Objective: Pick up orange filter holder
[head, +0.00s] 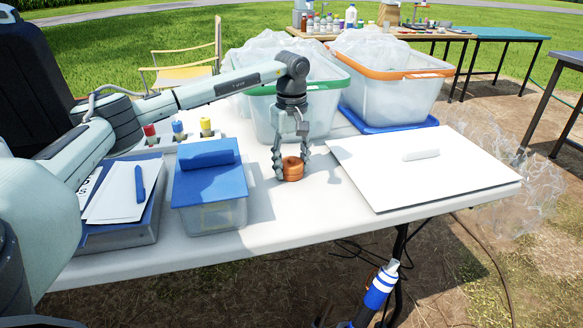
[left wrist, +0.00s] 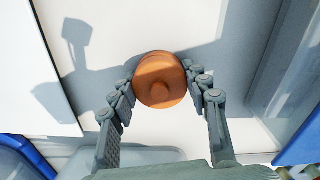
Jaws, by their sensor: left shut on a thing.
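The orange filter holder (head: 292,169) is a short round orange piece on the white table, right of the blue-lidded box. My left gripper (head: 291,171) comes down on it from above, with one finger on each side. In the left wrist view the filter holder (left wrist: 160,80) shows from above as a disc with a round knob, between the fingertips of my left gripper (left wrist: 161,84). The gripper is shut on it. The holder looks upright and at table level; I cannot tell whether it touches the table. My right gripper is not in view.
A clear box with a blue lid (head: 209,182) stands close left. A white board (head: 420,172) lies to the right. Green-rimmed (head: 262,90) and orange-rimmed (head: 390,74) bins stand behind. Red, blue and yellow-capped items (head: 178,130) stand at back left. The table's front edge is bare.

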